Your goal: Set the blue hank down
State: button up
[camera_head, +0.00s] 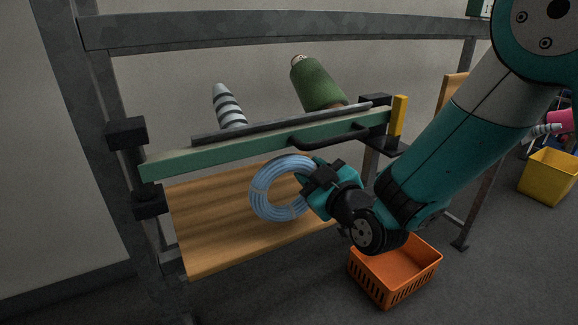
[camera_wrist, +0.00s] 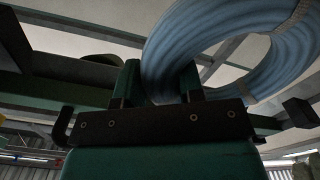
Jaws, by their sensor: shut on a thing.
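The blue hank (camera_head: 265,197) is a light blue coiled ring with pale ties. My gripper (camera_head: 306,172) is shut on the right side of its ring. In the head view the hank shows in front of the wooden board (camera_head: 205,235) and below the green bar; I cannot tell whether it touches the board. In the wrist view the hank (camera_wrist: 225,40) rises from between the two fingers of my gripper (camera_wrist: 160,85) and fills the upper right. The part of the ring between the fingers is partly hidden.
A green bar (camera_head: 240,146) with a black handle (camera_head: 330,138) crosses above the board. An orange basket (camera_head: 385,285) is on the floor below. A yellow bin (camera_head: 548,180) stands at the right.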

jog(key=shift+w+d+f+b, duration=0.3)
jog(key=shift+d+f+b, duration=0.25)
jog(key=shift+f+b, duration=0.15)
jog(key=shift+s+a, duration=0.2)
jog(key=shift+a, duration=0.4)
jog(key=shift+f, duration=0.2)
jog(key=o, duration=1)
jog(key=shift+d, duration=0.1)
